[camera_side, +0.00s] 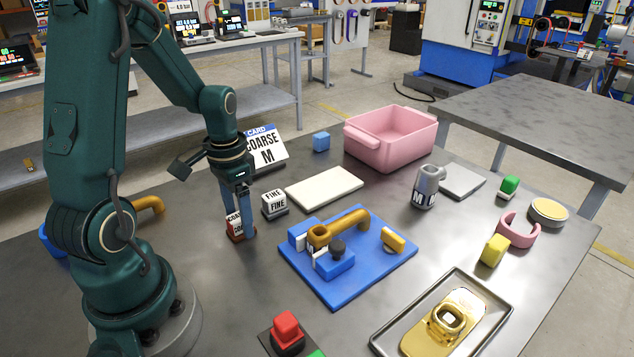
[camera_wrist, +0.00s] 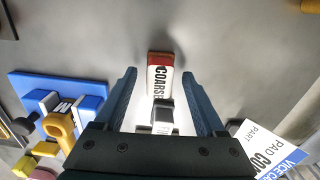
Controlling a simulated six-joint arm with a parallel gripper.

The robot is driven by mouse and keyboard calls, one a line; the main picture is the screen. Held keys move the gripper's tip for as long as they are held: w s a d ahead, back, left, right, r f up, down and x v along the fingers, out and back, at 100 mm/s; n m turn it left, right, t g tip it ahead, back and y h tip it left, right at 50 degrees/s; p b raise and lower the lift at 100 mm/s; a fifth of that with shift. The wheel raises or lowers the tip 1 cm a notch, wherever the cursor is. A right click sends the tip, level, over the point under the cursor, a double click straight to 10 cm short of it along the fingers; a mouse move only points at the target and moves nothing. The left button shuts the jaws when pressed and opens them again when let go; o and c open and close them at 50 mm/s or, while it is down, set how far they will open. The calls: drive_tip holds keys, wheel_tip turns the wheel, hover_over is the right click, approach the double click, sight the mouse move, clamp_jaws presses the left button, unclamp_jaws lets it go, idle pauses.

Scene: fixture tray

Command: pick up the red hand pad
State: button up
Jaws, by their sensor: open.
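The red hand pad (camera_side: 234,226), a small block with a reddish-brown part and a white label reading COARSE, stands on the table at the left in the side view. My gripper (camera_side: 243,222) is open and low over the table, with one finger right beside the pad. In the wrist view the pad (camera_wrist: 160,76) lies between the two fingertips of my gripper (camera_wrist: 159,74), with space visible on both sides. I cannot tell whether a finger touches it. In the side view the fingers partly hide the pad.
A grey-white FINE block (camera_side: 273,204) stands close to the right of the pad. A COARSE M card (camera_side: 266,150) stands behind. A blue fixture plate (camera_side: 345,283) with a yellow handle is to the right, and a white slab (camera_side: 324,187) lies beyond. A pink bin (camera_side: 384,154) stands farther back.

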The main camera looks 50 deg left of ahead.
drive_tip(key=shift+f, duration=0.25)
clamp_jaws()
drive_tip(key=shift+r, duration=0.1)
wheel_tip(320, 180, up, 10)
drive_tip(key=shift+f, duration=0.1)
idle(0.4)
